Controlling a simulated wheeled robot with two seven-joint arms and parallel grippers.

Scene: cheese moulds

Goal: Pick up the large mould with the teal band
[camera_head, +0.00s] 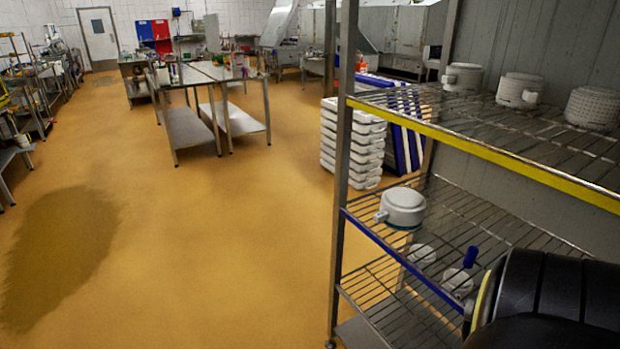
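A large white round mould (403,206) sits on the blue-edged middle shelf of the wire rack, near its front left post. A teal band shows along its bottom edge, and a short knob sticks out at its left side. Smaller white moulds (421,255) and (458,281) show lower down, seen partly through the wires. A blue upright piece (470,257) stands by the nearer one; I cannot tell if they are joined. Neither of my grippers is in view.
The top shelf with the yellow edge (480,150) carries three white moulds (462,78). The rack's post (342,170) stands at its front left corner. White stacked crates (352,143) are behind the rack. The floor (220,240) to the left is clear.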

